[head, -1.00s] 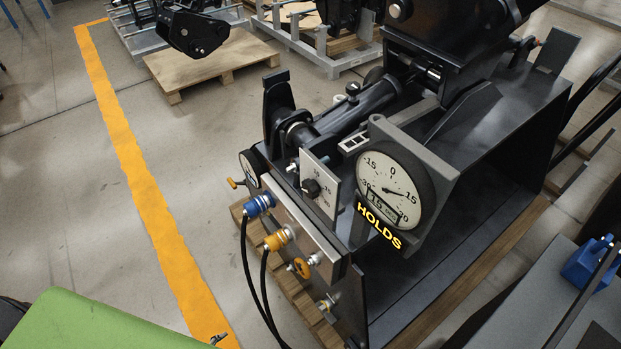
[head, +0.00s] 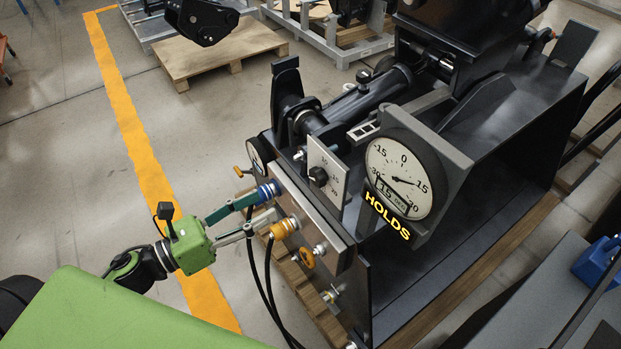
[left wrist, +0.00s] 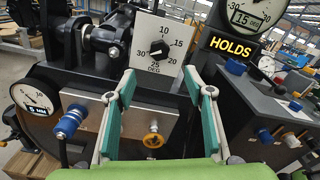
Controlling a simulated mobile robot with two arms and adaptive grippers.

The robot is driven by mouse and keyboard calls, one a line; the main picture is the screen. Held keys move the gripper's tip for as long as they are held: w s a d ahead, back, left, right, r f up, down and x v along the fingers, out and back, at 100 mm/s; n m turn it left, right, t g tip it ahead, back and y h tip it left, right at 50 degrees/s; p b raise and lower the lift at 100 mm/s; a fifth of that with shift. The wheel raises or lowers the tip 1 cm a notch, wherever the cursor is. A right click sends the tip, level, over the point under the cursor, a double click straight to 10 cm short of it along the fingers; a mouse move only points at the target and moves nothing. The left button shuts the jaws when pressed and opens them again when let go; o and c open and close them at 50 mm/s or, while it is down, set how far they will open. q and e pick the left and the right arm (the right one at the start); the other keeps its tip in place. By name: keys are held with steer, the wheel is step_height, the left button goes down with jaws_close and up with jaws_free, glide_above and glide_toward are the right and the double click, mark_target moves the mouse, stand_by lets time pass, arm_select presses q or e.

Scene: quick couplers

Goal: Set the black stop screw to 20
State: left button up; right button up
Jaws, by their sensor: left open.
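The black stop screw (head: 319,176) is a knob on a pale square dial plate (head: 326,160) on the machine's front. In the left wrist view, the knob (left wrist: 155,50) sits in the middle of the plate, ringed by marks from 10 to 30. I cannot tell exactly which mark it points to. My left gripper (head: 268,204) is open in front of the machine, below and left of the knob. In the left wrist view, its teal fingers (left wrist: 160,75) stand apart with nothing between them, below the knob. My right gripper is not in view.
A round gauge (head: 403,178) reads 15 DEG above a yellow HOLDS sign (head: 387,215). Blue (head: 267,191) and orange (head: 283,228) hose couplers are close to the left fingers. Black hoses hang below. Open floor lies to the left.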

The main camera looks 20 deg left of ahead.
mark_target(314, 178)
arm_select(q)
steer(key=p+x, duration=0.4)
steer(key=x, duration=0.8)
steer(key=shift+w+d+r, duration=0.1)
steer(key=shift+w+d, duration=0.05)
steer(key=shift+w, duration=0.15)
steer(key=shift+w+d, duration=0.35)
steer(key=shift+w, duration=0.05)
steer(key=c, duration=1.1)
